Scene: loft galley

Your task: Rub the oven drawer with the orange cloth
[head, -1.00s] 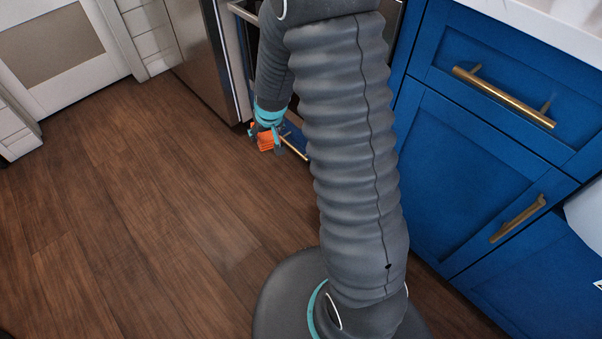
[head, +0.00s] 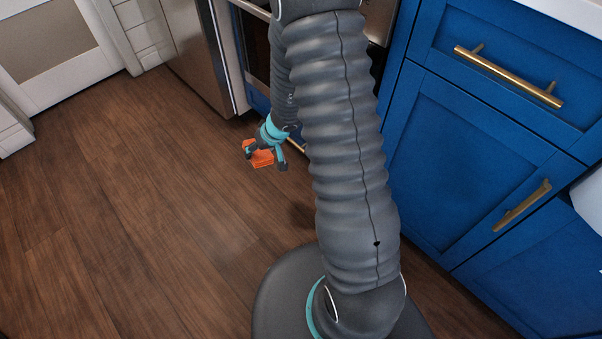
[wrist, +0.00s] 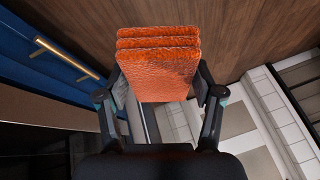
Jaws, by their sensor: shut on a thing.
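The orange cloth (head: 262,160), a folded block with layered edges, is held in my gripper (head: 265,153). In the wrist view the cloth (wrist: 158,65) sits between the two fingers of my gripper (wrist: 160,88), which are shut on its sides. The oven drawer (head: 257,100) is a blue panel low under the oven, mostly hidden behind my arm in the head view. In the wrist view the blue drawer front (wrist: 20,45) with its brass handle (wrist: 67,58) lies at the left. The cloth is apart from the drawer, above the wood floor.
The oven (head: 254,45) stands above the drawer, with a stainless appliance (head: 195,55) to its left. Blue cabinets (head: 470,170) with brass handles (head: 508,76) stand close on the right. The wood floor (head: 130,210) at the left is clear.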

